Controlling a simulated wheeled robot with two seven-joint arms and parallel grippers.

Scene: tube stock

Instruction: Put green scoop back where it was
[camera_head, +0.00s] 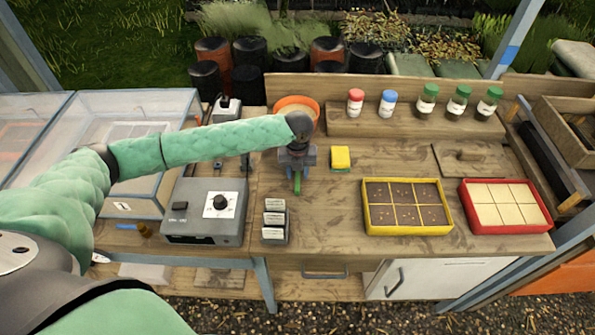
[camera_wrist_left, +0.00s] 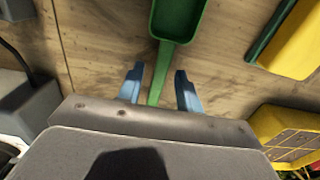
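The green scoop (camera_wrist_left: 178,20) shows in the left wrist view with its bowl at the top and its handle running down between my left fingers. In the head view only part of its green handle (camera_head: 297,184) shows below my left gripper (camera_head: 298,171); the rest is hidden behind the gripper and arm. In the left wrist view the two blue fingertips of my left gripper (camera_wrist_left: 159,88) stand apart on either side of the handle, with gaps at both sides. The scoop appears to lie on the wooden bench. My right gripper is not in view.
An orange pot (camera_head: 296,103) stands just behind my left gripper. A yellow sponge (camera_head: 340,158) lies to the right. A label holder (camera_head: 275,222) and a grey control box (camera_head: 207,212) are nearer and left. A yellow tray (camera_head: 408,230) and red tray (camera_head: 505,229) stand right.

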